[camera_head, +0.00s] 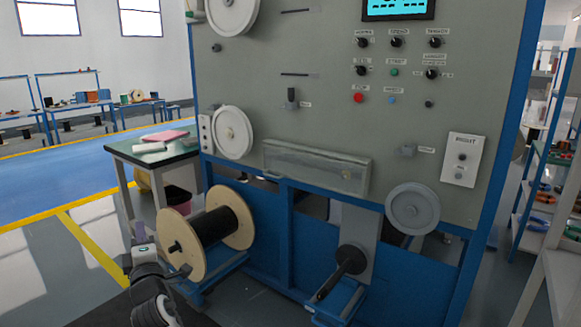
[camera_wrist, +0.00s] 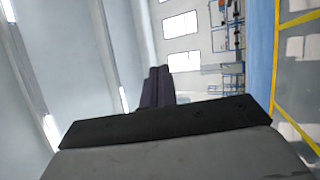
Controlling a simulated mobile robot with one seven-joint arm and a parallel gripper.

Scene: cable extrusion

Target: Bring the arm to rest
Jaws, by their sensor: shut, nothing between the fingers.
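My gripper (camera_wrist: 158,72) shows in the wrist view, its dark fingers together with nothing between them. In the head view my arm rises at the lower left, in front of and to the left of a cable spool (camera_head: 215,232) with black cable and tan wooden flanges. The gripper end there is small, and I cannot tell whether it touches anything. The wrist view is turned on its side and looks toward the far wall with its windows (camera_wrist: 180,24).
The grey and blue extrusion machine (camera_head: 290,115) fills the middle. An empty black spindle (camera_head: 345,271) sticks out at its lower right. A side table (camera_head: 120,151) stands at left, and shelves (camera_head: 545,185) stand at right. Open blue floor (camera_head: 60,178) lies to the left.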

